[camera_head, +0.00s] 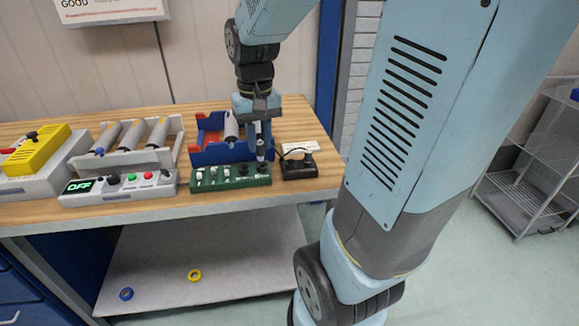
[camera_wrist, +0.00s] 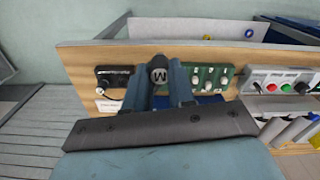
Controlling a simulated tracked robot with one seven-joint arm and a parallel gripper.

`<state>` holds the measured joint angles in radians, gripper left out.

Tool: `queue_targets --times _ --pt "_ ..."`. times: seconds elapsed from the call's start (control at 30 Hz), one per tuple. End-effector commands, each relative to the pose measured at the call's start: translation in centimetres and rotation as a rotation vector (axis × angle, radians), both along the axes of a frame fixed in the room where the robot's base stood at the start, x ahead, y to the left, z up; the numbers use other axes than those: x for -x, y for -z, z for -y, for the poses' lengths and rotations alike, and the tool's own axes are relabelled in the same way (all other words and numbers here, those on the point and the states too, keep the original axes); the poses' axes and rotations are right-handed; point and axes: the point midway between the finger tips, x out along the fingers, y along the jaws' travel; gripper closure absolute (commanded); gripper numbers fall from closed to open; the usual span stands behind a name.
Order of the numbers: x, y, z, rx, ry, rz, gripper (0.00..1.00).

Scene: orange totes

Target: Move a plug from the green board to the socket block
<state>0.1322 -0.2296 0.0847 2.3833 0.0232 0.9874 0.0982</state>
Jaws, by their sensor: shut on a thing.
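The green board (camera_head: 232,184) lies along the front of the wooden bench, with several small white plugs (camera_head: 199,176) standing on it. It also shows in the wrist view (camera_wrist: 210,92). The black socket block (camera_head: 298,170) sits just right of the board, with a dark cable at it. In the wrist view it is to the left (camera_wrist: 113,78). My gripper (camera_head: 261,150) is over the right end of the board, shut on a plug. In the wrist view the plug's round top, marked M (camera_wrist: 158,73), shows between the fingers. Its lower end is hidden there.
A blue and red bin (camera_head: 207,140) stands behind the board. A grey control box (camera_head: 118,188) with an OFF display and a roller rack (camera_head: 137,143) stand to the left. The bench front edge runs close before the board.

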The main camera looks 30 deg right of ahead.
Motion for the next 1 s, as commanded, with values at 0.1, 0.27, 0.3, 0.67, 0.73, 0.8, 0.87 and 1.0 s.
queue_targets --times 0.1,0.27,0.3,0.67,0.73,0.8,0.87,1.0 --pt "-0.2 0.1 0.2 -0.001 0.001 -0.001 1.0" --pt "-1.9 0.7 1.8 -0.008 0.002 -0.001 1.0" --pt "-2.5 1.0 2.5 -0.01 0.003 -0.001 1.0" --pt "-7.7 4.3 10.5 -0.01 0.004 0.0 1.0" --pt "-8.3 4.9 11.6 -0.007 0.004 -0.002 1.0" --pt "-8.7 5.2 12.5 -0.005 0.002 0.0 1.0" --pt "-8.9 5.5 13.1 -0.003 0.002 -0.001 1.0" --pt "-9.1 5.9 13.6 -0.001 0.0 -0.001 1.0"
